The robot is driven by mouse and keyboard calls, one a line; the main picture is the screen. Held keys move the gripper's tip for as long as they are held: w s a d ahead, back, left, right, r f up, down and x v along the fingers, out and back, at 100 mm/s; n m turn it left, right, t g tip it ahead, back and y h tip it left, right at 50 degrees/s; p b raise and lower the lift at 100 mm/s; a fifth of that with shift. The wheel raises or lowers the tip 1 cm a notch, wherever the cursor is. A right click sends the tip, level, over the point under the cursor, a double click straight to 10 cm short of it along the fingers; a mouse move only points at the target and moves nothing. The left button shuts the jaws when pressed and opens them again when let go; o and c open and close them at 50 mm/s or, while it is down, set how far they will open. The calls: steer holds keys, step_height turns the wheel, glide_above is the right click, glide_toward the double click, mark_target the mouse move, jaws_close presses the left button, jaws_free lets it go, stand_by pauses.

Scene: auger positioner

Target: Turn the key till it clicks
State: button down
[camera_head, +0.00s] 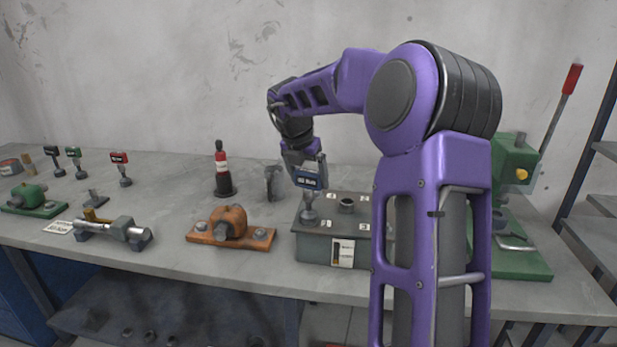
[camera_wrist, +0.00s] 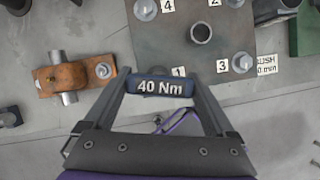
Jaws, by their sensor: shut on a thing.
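The key is an upright torque tool with a blue handle (camera_head: 308,180) and a grey stem. In the wrist view the handle (camera_wrist: 160,86) reads "40 Nm". My gripper (camera_head: 306,168) points down and is shut on this handle, with one finger at each end (camera_wrist: 160,90). The key's lower end is at the front left corner of the grey block's top plate (camera_head: 330,207), beside label 1. Whether it is seated on a bolt there is hidden. In the wrist view, bolts show at the plate's other corners, including one by label 3 (camera_wrist: 242,62).
Other keys with red (camera_head: 119,157), green (camera_head: 73,152) and dark handles stand at the back left. An orange clamp block (camera_head: 230,225) lies left of the grey block. A green press (camera_head: 515,165) with a red-tipped lever stands at the right, behind my arm.

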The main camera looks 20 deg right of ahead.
steer(key=shift+m+g+h, duration=0.3)
steer(key=shift+m+g, duration=0.1)
steer(key=shift+m, duration=0.8)
steer(key=shift+m+g, duration=0.4)
steer(key=shift+m, duration=0.7)
steer(key=shift+m+g+h, duration=0.3)
steer(key=shift+m, duration=0.9)
